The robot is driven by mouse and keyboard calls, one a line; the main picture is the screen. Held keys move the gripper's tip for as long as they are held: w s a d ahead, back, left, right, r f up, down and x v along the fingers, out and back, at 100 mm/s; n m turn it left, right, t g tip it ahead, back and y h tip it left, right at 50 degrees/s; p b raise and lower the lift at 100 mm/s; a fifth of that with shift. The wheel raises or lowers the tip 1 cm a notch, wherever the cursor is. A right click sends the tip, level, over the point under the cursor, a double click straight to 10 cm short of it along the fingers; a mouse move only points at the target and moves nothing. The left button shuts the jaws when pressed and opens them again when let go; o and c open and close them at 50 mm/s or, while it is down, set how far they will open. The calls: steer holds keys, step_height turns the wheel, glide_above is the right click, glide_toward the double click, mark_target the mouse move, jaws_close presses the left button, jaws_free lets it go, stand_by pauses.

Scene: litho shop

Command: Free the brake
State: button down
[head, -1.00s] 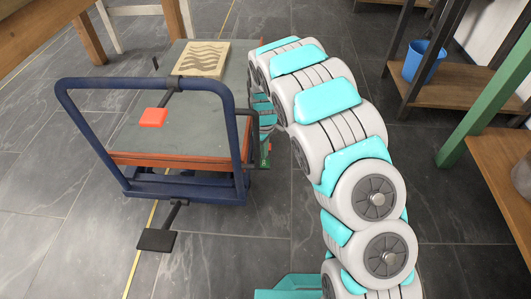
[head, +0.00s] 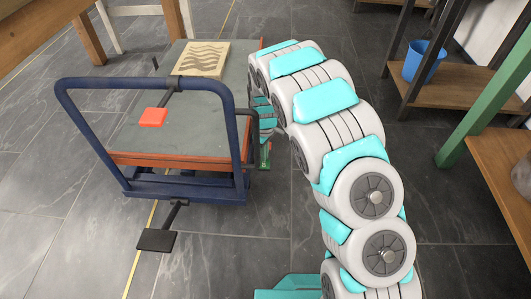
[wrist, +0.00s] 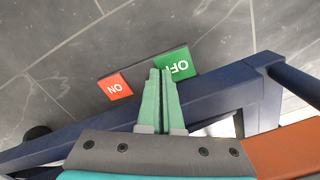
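The brake is a rocker plate with a red ON end (wrist: 115,88) and a green OFF end (wrist: 175,66), low at the side of the cart beside its blue frame (wrist: 80,130). My gripper (wrist: 160,74) has its two green fingers together, empty, with the tips over the plate between the two ends, nearer OFF.
A carved block (head: 201,60) lies on the cart's grey top (head: 185,115). A red pad (head: 153,117) shows by the handle, and a black pedal (head: 156,240) sticks out in front. Shelves with a blue bucket (head: 425,61) stand at right. The floor in front is clear.

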steer(key=shift+f, duration=0.3)
steer(key=shift+r, duration=0.1)
stand_by(0.4)
steer(key=shift+r+p, duration=0.95)
steer(key=shift+r, duration=2.5)
